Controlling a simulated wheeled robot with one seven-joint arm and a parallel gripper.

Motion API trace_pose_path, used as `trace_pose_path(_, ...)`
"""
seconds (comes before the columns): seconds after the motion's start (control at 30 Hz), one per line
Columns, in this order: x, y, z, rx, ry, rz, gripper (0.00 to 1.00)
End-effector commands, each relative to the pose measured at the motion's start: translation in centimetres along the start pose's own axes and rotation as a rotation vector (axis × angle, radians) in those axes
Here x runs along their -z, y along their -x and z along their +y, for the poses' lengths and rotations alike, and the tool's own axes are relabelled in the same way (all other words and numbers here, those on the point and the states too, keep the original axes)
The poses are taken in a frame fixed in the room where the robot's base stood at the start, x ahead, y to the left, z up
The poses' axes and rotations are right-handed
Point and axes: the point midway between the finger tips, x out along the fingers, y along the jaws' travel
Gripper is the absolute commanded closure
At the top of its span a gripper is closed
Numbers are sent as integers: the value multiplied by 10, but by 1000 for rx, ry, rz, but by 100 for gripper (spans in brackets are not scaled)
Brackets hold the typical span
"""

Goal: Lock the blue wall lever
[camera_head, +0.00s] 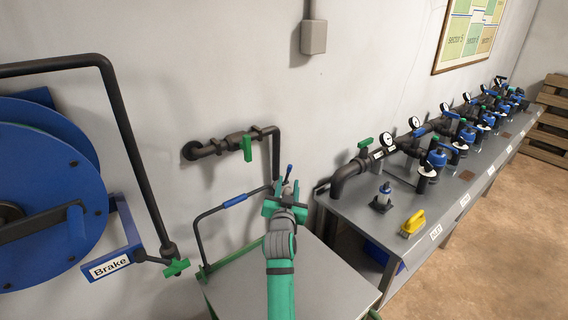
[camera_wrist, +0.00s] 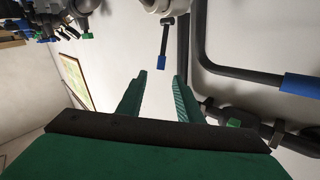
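The blue wall lever (camera_head: 289,170) is a small dark handle with a blue tip, standing near the wall just beyond my gripper. In the wrist view its blue tip (camera_wrist: 161,62) shows beyond the fingertips, roughly in line with the gap between them. Its dark stem joins a pale round body at the top of that view. My gripper (camera_head: 284,192) reaches toward the wall, its green fingers apart and empty in the wrist view (camera_wrist: 160,82). I see no contact between the fingers and the lever. The lever's base is partly hidden by my gripper in the head view.
A cart (camera_head: 335,285) with a blue-gripped rail (camera_head: 235,201) stands below my arm. A wall pipe with a green handle (camera_head: 247,147) is left of it. A blue reel (camera_head: 45,190) with a Brake sign is far left. A bench (camera_head: 440,222) with valves and a yellow brush (camera_head: 413,223) is right.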

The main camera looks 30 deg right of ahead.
Motion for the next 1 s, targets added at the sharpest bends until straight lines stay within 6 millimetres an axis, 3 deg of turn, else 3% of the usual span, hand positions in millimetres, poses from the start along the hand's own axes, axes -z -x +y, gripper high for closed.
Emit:
trace_pose_path(0.17,1,-13,-1,0,0,1,67)
trace_pose_path(0.7,1,-93,-1,1,0,0,67)
trace_pose_path(1.0,1,-108,1,-1,1,1,67)
